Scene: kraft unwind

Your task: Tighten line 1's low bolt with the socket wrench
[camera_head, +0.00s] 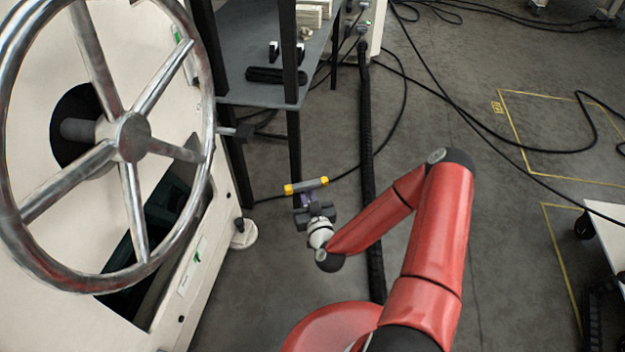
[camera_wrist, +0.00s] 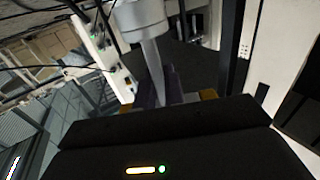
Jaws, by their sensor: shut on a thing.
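My gripper (camera_head: 310,200) is in the middle of the head view, shut on a bar-shaped tool with yellow ends, taken to be the socket wrench (camera_head: 306,186). The bar lies across the fingers. In the wrist view yellow parts of the wrench (camera_wrist: 208,94) show just past the dark gripper body. A grey tapering shaft with a wide round head (camera_wrist: 139,18) stands beyond the fingers; I cannot tell if it belongs to the wrench. The gripper is out over the floor, right of the cream machine (camera_head: 200,255). I cannot make out the low bolt.
A large metal handwheel (camera_head: 132,136) stands on the machine at left. A dark shelf table (camera_head: 258,92) holds small items behind the gripper. A thick black cable (camera_head: 366,130) runs along the floor. Open floor lies to the right, with yellow markings.

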